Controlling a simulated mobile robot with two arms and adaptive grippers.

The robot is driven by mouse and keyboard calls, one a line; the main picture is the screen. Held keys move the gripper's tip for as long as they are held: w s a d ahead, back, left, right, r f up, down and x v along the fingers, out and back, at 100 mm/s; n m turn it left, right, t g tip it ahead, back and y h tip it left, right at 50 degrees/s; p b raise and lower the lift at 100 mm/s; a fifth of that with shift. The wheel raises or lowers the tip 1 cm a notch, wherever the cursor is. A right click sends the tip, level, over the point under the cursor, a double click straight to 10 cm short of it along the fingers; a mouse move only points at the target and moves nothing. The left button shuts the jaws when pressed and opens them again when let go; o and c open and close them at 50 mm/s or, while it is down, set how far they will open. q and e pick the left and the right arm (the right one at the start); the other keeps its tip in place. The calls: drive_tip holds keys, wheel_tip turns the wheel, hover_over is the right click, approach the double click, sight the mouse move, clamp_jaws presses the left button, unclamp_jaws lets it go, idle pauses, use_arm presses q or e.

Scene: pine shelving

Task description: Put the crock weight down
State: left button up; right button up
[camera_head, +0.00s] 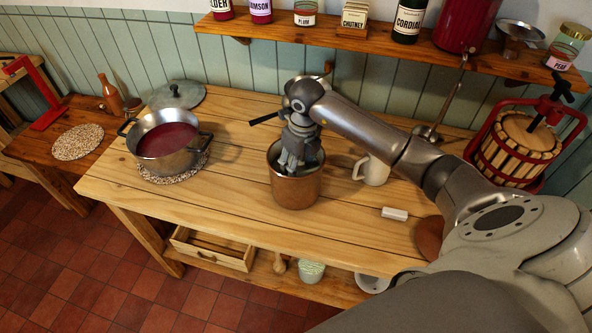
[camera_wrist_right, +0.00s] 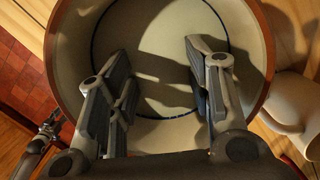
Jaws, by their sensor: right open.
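A brown crock (camera_head: 296,190) stands on the pine table. My right gripper (camera_head: 295,165) reaches down into its mouth from above. In the right wrist view the gripper (camera_wrist_right: 163,90) is open, its two fingers apart inside the crock (camera_wrist_right: 262,60), with nothing between them. A pale round disc (camera_wrist_right: 155,45) with a dark line around its edge lies flat at the bottom of the crock; it looks like the crock weight. The fingers hide parts of its edge, and I cannot tell whether they touch the disc.
A white mug (camera_head: 374,170) stands close right of the crock, and a small white block (camera_head: 394,213) lies farther right. A pot of red liquid (camera_head: 168,140) sits on a mat at left. A red press (camera_head: 520,145) stands at right. The table's front left is clear.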

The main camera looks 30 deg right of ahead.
sight(300, 172)
wheel_tip(300, 172, up, 9)
drive_tip(key=s+b, duration=0.1)
drive_tip(key=shift+f, duration=0.2)
drive_tip(key=shift+d+f, duration=0.1)
idle(0.4)
